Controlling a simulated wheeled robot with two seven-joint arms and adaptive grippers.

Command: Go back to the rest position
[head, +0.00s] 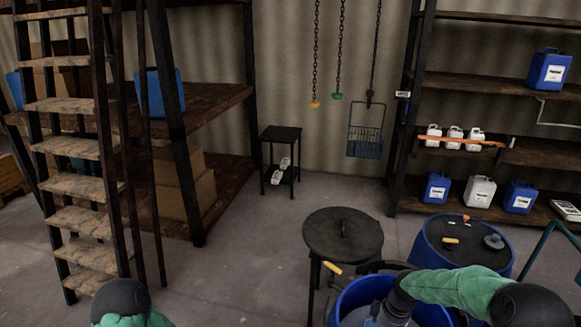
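My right arm comes in from the right in a green sleeve, and its gripper (385,314) hangs over or inside an open blue vat (345,300) at the bottom edge. The fingertips are cut off or hidden there, so I cannot tell whether it is open or shut, or whether it holds anything. Of my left arm only a black joint and some green sleeve show at the bottom left. My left gripper is out of view.
A round dark lid (343,234) on a stand and a closed blue drum (461,246) are close to the vat. A wooden ladder (85,181) stands left, shelves (480,90) with canisters back right. Chains with handles and a blue basket (366,140) hang behind. The middle floor is clear.

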